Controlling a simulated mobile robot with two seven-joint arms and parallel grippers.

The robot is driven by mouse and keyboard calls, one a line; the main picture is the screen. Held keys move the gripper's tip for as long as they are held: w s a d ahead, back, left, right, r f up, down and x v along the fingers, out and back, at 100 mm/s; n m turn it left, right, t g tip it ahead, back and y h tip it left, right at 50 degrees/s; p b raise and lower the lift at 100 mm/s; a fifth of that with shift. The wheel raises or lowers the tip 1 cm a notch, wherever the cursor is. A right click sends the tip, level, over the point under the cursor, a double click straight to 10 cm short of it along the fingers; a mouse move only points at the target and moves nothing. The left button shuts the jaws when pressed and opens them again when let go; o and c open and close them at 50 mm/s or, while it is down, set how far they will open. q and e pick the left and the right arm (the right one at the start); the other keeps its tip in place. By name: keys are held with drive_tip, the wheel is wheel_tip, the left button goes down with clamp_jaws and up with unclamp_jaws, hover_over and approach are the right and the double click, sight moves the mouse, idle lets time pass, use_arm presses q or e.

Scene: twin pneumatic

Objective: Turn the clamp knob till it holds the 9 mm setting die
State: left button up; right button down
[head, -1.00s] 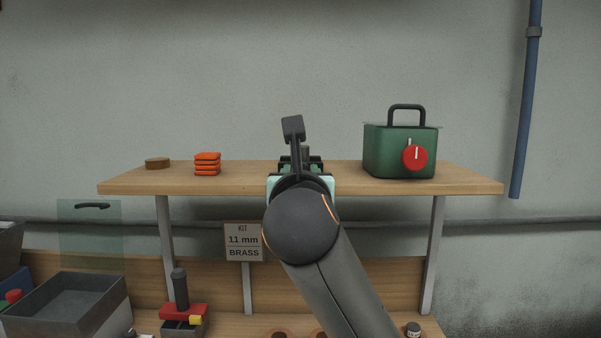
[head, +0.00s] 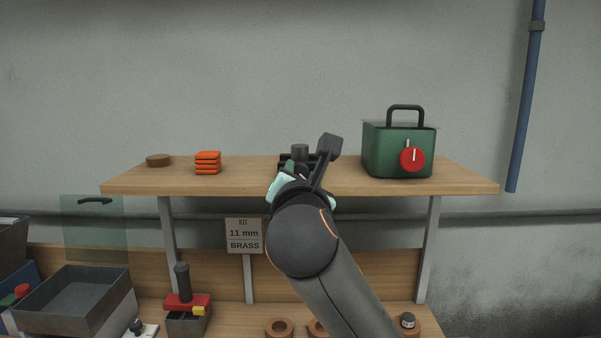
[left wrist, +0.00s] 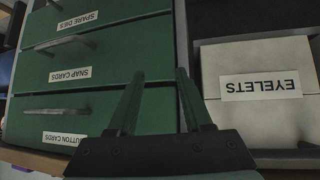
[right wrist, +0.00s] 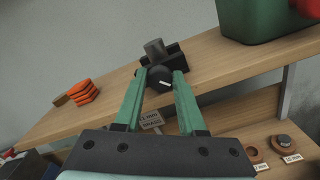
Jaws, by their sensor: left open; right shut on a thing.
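The clamp (right wrist: 175,56) is a black block on the wooden shelf, seen in the right wrist view and largely hidden behind my right arm in the head view. A dark grey cylinder (right wrist: 155,48), perhaps the setting die, stands upright in it; it also shows in the head view (head: 300,151). No size is readable on it, and I cannot tell how tightly it is held. The black clamp knob (right wrist: 160,79) with a white mark is between the fingertips of my right gripper (right wrist: 162,82), shut on it. My left gripper (left wrist: 155,75) is open and empty before green drawers.
A green box with a red dial (head: 412,159) stands right of the clamp on the shelf (head: 230,184). Orange pads (head: 207,163) and a brown disc (head: 158,160) lie left. A sign reading "KIT 11 mm BRASS" (head: 244,235) hangs below. A grey tray (head: 75,300) is lower left.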

drive_tip(key=c, duration=0.5)
unclamp_jaws()
